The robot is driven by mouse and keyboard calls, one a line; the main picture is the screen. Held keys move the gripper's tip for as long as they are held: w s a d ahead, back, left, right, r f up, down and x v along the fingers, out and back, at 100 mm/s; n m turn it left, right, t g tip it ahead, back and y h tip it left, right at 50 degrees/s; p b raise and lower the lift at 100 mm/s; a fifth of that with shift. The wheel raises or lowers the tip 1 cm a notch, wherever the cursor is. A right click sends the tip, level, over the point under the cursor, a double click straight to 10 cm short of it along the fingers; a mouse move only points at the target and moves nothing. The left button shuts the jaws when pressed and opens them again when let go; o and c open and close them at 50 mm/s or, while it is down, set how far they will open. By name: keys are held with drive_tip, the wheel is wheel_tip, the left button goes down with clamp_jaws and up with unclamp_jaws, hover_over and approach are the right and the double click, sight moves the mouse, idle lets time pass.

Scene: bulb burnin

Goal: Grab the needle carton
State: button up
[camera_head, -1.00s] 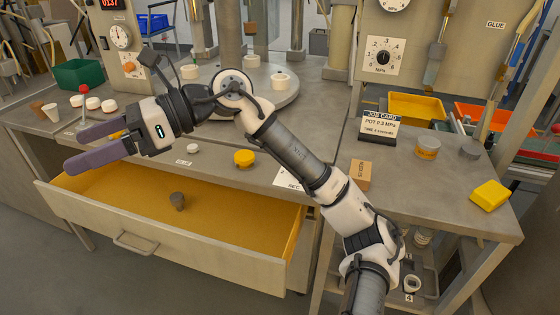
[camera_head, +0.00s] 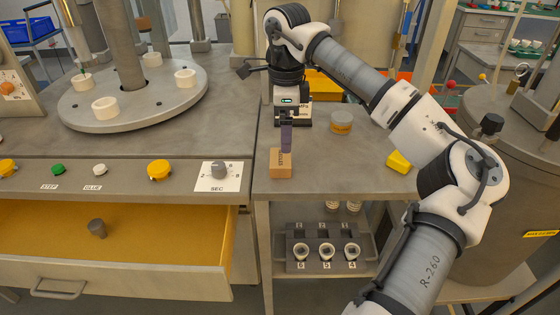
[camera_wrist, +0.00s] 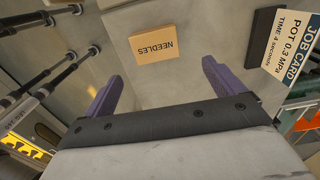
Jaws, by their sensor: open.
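The needle carton (camera_head: 281,165) is a small tan box near the left front edge of the right-hand bench. In the wrist view the carton (camera_wrist: 167,44) shows its "NEEDLES" label and lies beyond the fingertips, roughly between their lines. My gripper (camera_head: 286,148) points down over the bench at the carton, its purple fingers overlapping the carton's upper edge in the head view. In the wrist view my gripper (camera_wrist: 155,80) has its fingers wide apart with nothing between them. I cannot tell the exact height gap to the carton.
The job card (camera_wrist: 290,45) stands close by. A tin with an orange band (camera_head: 341,122) and a yellow block (camera_head: 398,162) sit to the right. The open drawer (camera_head: 120,266) holds a grey plug (camera_head: 97,228). A rack of sockets (camera_head: 326,254) is on the shelf below.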

sight(280, 157)
wheel_tip(280, 157, down, 3)
drive_tip(key=shift+f, duration=0.1)
drive_tip(key=shift+s+a+f+p, duration=0.1)
drive_tip(key=shift+a+f+p, duration=0.1)
drive_tip(key=shift+f, duration=0.65)
drive_tip(key=shift+s+a+f+p, duration=0.15)
drive_tip(key=shift+f+p, duration=0.1)
drive_tip(key=shift+f, duration=0.65)
drive_tip(key=shift+s+a+f+p, duration=0.1)
drive_tip(key=shift+a+f+p, duration=0.1)
drive_tip(key=shift+f, duration=0.65)
drive_tip(key=c, duration=1)
